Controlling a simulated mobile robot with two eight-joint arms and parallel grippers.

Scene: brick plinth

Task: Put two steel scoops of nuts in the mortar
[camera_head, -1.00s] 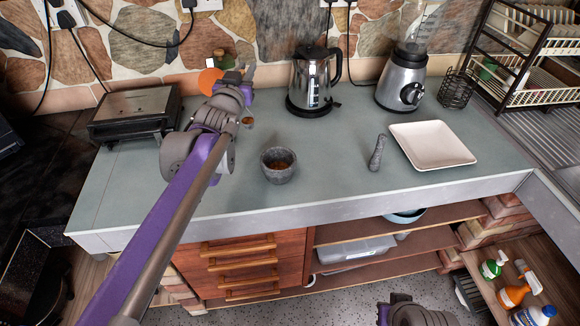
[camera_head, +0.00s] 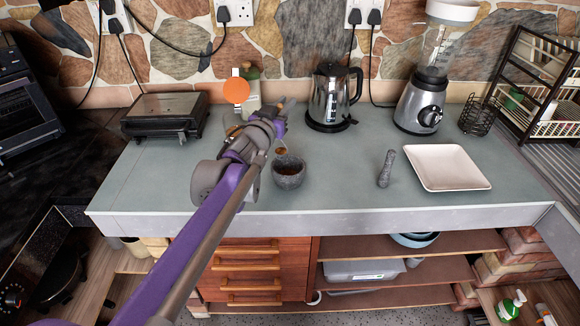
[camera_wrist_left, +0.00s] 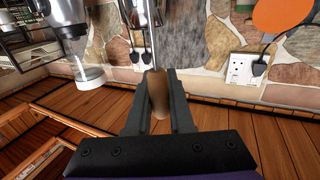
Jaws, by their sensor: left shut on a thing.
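The grey stone mortar (camera_head: 289,179) stands on the counter with brown contents inside. My left gripper (camera_head: 281,115) is shut on the wooden handle of the steel scoop, just behind and above the mortar. The scoop's small bowl (camera_head: 281,151) shows brown stuff in it, close to the mortar's back left rim; whether they touch I cannot tell. In the left wrist view the brown scoop handle (camera_wrist_left: 158,95) sits between the fingers, with its steel shaft running up. My right gripper is not in view. A container of nuts cannot be made out; my left arm covers part of the counter.
A kettle (camera_head: 333,98), a blender (camera_head: 421,104) and a wire holder (camera_head: 478,116) stand behind. A sandwich press (camera_head: 165,115) and an orange disc (camera_head: 236,90) are left.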

